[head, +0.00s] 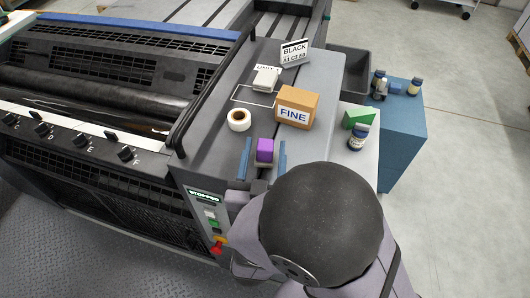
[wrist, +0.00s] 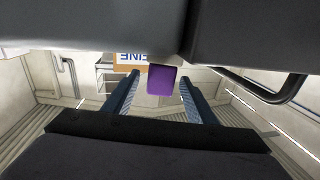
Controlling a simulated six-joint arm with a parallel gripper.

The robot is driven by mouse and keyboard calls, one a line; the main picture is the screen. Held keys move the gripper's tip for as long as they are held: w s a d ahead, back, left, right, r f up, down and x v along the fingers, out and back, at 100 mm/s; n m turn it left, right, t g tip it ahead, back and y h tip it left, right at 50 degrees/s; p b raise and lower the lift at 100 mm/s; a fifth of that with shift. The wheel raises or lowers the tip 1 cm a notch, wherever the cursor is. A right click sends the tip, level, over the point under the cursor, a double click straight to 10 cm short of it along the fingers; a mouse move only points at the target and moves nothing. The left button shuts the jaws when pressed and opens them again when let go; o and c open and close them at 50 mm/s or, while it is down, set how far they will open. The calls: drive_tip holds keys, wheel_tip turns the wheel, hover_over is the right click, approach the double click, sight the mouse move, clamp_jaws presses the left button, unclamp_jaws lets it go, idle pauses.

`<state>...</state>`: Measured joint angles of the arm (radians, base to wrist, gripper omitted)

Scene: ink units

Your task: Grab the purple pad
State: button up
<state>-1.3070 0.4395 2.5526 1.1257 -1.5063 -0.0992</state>
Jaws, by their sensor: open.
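The purple pad (head: 265,150) is a small block on the grey machine top, in front of the FINE box. It shows in the wrist view too (wrist: 162,79), at the upper middle between the fingers. My gripper (head: 264,160) is open, with one blue finger on each side of the pad in the head view. In the wrist view the two blue fingers of my gripper (wrist: 156,95) stand apart with gaps beside the pad. Part of the pad's top edge is hidden there by a dark body above. I cannot tell whether a finger touches it.
The cardboard FINE box (head: 297,107) stands just behind the pad. A white tape roll (head: 239,119) lies to its left. A green block (head: 357,118) and a bottle (head: 358,137) stand at the right. A black rail (head: 212,90) runs along the left.

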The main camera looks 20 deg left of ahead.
drive_tip(key=shift+w+a+f+p, duration=0.15)
drive_tip(key=shift+w+p, duration=0.15)
drive_tip(key=shift+w, duration=0.5)
drive_tip(key=shift+w+a+r+p, duration=0.15)
drive_tip(key=shift+w+p, duration=0.15)
drive_tip(key=shift+w, duration=0.5)
drive_tip(key=shift+w+a+f+p, duration=0.15)
drive_tip(key=shift+w+p, duration=0.15)
drive_tip(key=shift+w, duration=0.5)
drive_tip(key=c, duration=1.2)
